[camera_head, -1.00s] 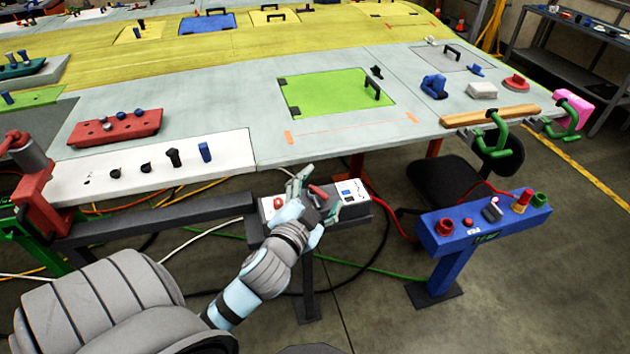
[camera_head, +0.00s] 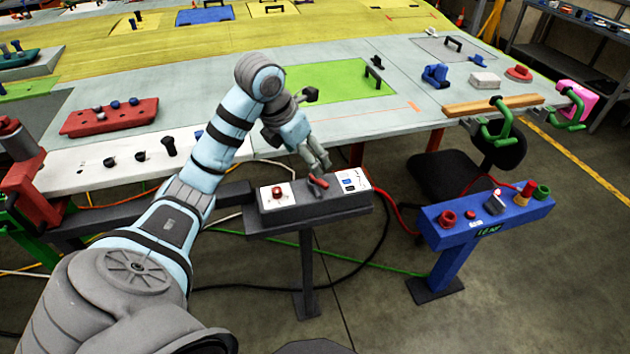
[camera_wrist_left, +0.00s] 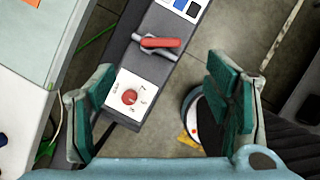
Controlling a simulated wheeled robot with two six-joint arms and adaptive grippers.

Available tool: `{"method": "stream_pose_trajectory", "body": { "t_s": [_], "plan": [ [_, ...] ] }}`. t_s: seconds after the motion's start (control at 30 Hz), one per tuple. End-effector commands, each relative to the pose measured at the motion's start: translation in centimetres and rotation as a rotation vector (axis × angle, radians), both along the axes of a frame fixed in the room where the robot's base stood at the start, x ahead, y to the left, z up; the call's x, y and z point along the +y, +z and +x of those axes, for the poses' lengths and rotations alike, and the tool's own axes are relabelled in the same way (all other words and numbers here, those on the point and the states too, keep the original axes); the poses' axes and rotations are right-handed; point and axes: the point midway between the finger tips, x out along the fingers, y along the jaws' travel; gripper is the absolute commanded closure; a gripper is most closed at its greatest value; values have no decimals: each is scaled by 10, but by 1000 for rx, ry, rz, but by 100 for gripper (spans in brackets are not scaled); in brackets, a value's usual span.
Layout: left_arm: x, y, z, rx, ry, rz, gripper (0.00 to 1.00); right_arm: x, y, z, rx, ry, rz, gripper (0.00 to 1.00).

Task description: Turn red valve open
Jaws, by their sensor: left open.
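A red lever-type valve handle (camera_head: 318,182) sits on a grey control box (camera_head: 335,198) on a stand in front of the table. In the left wrist view the handle (camera_wrist_left: 160,43) lies crosswise over the box, on a grey hub. My left gripper (camera_head: 322,162) points down just above and behind the handle in the head view. In the left wrist view its green-padded fingers (camera_wrist_left: 158,80) are wide apart with nothing between them. The handle shows beyond the fingertips, with no contact visible. My right gripper is in neither view.
A round red knob (camera_head: 278,192) on a white dial plate is on the box's left part. A panel with blue switches (camera_head: 349,182) is on its right. A blue console (camera_head: 485,215) stands to the right. The wing table edge is close behind the box.

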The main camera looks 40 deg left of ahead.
Motion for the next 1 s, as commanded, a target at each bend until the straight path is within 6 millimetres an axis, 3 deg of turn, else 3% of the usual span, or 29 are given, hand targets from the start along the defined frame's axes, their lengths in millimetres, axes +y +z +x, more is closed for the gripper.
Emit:
{"method": "stream_pose_trajectory", "body": {
  "t_s": [0.03,0.1,0.17,0.4,0.67,0.93,1.0],
  "plan": [
    [-2,-28,5,1,-1,-5,28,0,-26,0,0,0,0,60],
    [-3,-48,13,0,-1,-4,28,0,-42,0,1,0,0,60],
    [-4,-55,19,7,0,-5,28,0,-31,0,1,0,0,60],
    [-4,-84,33,2,-2,-1,28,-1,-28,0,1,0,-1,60],
    [-5,-86,34,1,-3,-1,30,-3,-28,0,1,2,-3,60],
    [-5,-85,34,1,-3,-1,73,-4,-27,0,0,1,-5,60],
    [-5,-85,34,1,-3,-1,76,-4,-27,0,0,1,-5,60]
  ]
}}
